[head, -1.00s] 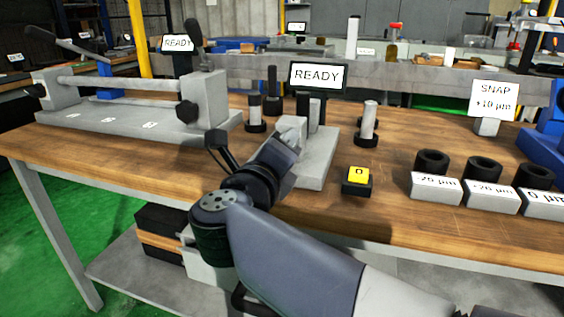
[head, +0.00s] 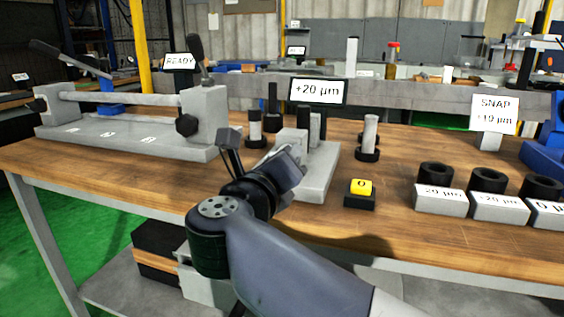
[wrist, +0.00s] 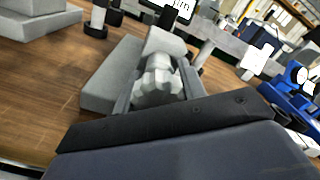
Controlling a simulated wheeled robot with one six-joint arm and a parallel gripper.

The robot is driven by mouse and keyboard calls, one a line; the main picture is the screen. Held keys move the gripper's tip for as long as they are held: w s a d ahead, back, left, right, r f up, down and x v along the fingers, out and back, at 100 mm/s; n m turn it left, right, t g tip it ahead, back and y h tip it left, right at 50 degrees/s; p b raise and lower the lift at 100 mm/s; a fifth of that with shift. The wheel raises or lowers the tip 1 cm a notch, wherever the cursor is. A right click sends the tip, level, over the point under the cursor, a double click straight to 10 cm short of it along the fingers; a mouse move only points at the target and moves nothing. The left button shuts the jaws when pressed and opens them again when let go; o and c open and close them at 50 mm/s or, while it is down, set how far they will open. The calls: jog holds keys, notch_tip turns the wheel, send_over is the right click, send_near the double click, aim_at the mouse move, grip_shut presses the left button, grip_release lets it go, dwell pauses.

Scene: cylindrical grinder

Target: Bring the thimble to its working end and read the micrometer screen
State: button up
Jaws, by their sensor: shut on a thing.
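The micrometer screen (head: 318,92) stands above the grey micrometer base (head: 322,175) and reads "+20 µm". In the wrist view only the screen's lower edge with "µm" (wrist: 181,5) shows. The thimble (wrist: 158,84) is a light grey, faceted knob between my fingers. My gripper (wrist: 153,92) is shut on it, with a finger on each side. In the head view my gripper (head: 289,163) is at the near side of the micrometer, and my wrist hides the thimble.
A yellow "0" button (head: 361,187) sits right of the micrometer. A dark-based post (head: 369,137) and a "SNAP +10 µm" sign (head: 495,115) stand behind. A grey bench fixture (head: 135,133) is at left.

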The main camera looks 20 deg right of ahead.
jog(key=o, duration=1)
jog(key=shift+c, duration=0.2)
jog(key=shift+s+a, duration=0.1)
jog(key=p+v, duration=0.3)
jog(key=v, duration=0.7)
jog(key=shift+s+a, duration=0.15)
jog(key=shift+s, duration=0.1)
jog(key=shift+w, duration=0.1)
jog(key=b+x, duration=0.2)
jog(key=x, duration=0.6)
jog(key=shift+f, duration=0.1)
jog(key=shift+b+x, duration=0.5)
jog(key=shift+x, duration=0.85)
